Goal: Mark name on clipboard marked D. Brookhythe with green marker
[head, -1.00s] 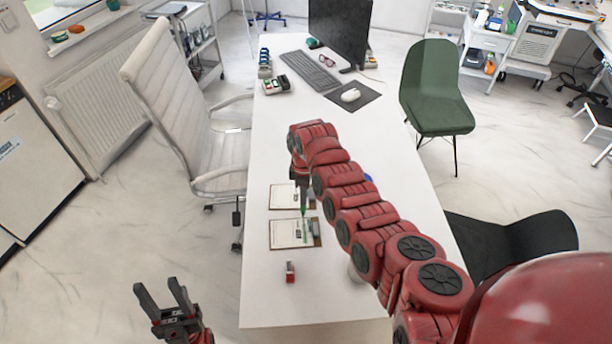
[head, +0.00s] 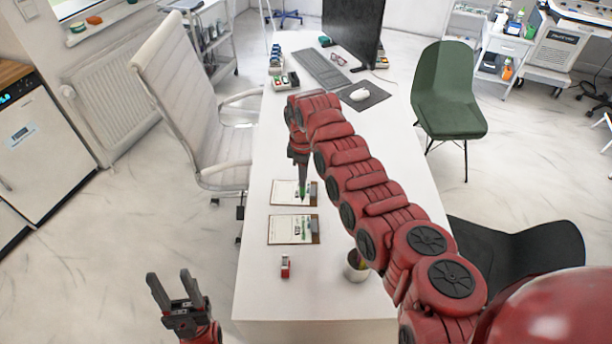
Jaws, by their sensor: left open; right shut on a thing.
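Two clipboards with white sheets lie flat on the white desk (head: 262,275), a far clipboard (head: 284,191) and a near clipboard (head: 284,229). Their names are too small to read. A green patch shows on the right part of the near sheet. My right gripper (head: 302,174) is shut on the green marker (head: 302,191), tip down, at the right part of the far clipboard. I cannot tell whether the tip touches the paper. My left gripper (head: 173,290) is open and empty, left of the desk's near end.
A small red-and-white item (head: 285,267) and a cup (head: 355,267) stand near the front of the desk. A keyboard (head: 326,69), mouse (head: 360,94) and monitor (head: 352,35) are at the back. A white chair (head: 205,110) stands left; a green chair (head: 447,90) stands right.

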